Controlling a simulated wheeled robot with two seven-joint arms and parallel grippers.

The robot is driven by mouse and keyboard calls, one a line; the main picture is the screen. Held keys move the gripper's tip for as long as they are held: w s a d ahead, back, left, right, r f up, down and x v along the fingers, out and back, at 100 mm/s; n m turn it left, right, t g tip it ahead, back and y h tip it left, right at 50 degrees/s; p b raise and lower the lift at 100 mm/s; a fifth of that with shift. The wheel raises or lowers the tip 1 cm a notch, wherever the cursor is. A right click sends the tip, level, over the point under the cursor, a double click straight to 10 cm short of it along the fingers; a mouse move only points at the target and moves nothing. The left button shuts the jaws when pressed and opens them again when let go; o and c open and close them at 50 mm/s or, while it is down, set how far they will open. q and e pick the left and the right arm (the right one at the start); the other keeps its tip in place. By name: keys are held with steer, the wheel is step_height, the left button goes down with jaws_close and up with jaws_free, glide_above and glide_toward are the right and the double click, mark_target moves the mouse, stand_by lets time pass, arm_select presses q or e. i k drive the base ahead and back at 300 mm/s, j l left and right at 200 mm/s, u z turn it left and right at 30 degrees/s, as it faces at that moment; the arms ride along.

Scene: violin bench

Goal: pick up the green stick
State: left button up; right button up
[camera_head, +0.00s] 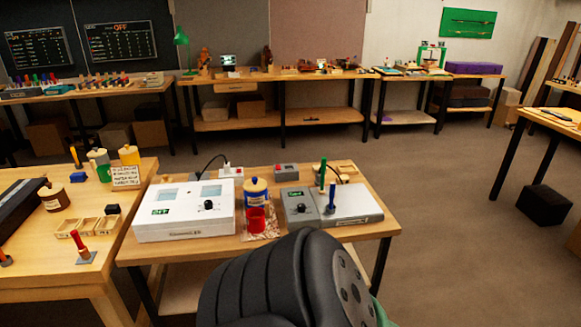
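A green stick (323,173) stands upright at the back right of the small wooden table (380,228), by the white and grey device (349,203). Its lower end is hard to make out. A shorter blue stick (332,196) stands just in front of it. A dark link of one of my arms fills the bottom middle, in front of the table. Neither of my grippers shows, so I cannot tell whether either is open or shut.
A left bench (25,262) holds tools and small trays. Open floor (450,240) lies to the right.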

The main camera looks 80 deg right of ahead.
mark_target(322, 191)
steer(key=z, duration=3)
